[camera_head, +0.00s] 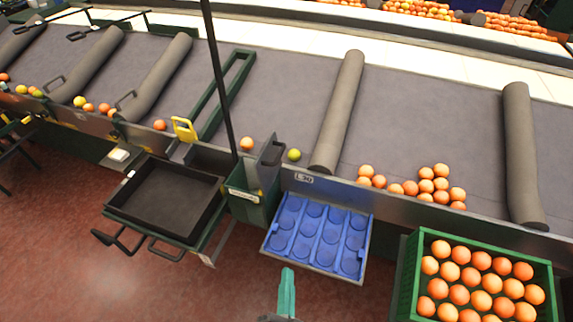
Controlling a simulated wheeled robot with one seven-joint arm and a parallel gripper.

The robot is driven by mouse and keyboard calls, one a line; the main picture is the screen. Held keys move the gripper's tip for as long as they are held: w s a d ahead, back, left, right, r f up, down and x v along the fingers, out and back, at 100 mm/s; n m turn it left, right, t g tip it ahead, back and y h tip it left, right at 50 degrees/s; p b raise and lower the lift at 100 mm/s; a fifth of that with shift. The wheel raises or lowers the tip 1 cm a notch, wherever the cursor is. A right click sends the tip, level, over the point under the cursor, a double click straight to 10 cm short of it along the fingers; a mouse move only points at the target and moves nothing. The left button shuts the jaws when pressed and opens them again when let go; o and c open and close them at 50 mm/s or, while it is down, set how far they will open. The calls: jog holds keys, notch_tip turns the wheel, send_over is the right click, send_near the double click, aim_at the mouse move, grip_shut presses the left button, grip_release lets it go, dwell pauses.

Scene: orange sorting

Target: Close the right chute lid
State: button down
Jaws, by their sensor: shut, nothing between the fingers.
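The green chute box (252,200) hangs on the front edge of the sorting table, left of the blue tray. A dark grey panel (271,152) stands upright at its top right; it looks like the right chute lid, raised, and the box top appears open. A small yellow mark shows inside the box. My gripper (287,272) is teal, shut and empty at the bottom middle, just below the blue tray's front edge. It is apart from the chute and the lid.
The blue tray (291,252) with empty round cups lies right of the chute. A green crate (407,274) of oranges stands at lower right. A black bin (190,235) is at left. A thin black pole (219,85) rises beside the chute. Loose oranges (440,184) rest along the table edge.

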jog(key=w+d+r+m+t+h, duration=0.1)
jog(key=w+r+m, duration=0.4)
jog(key=w, duration=0.4)
jog(key=w+d+r+m+t, duration=0.1)
jog(key=w+r+m, duration=0.5)
jog(key=w, duration=0.4)
jog(key=w+a, duration=0.3)
jog(key=w, duration=0.7)
jog(key=shift+w+a, duration=0.15)
jog(key=shift+w, duration=0.05)
jog(key=shift+a+r+n+g, duration=0.1)
jog(key=shift+a+n+g, duration=0.05)
jog(key=shift+n+g, duration=0.15)
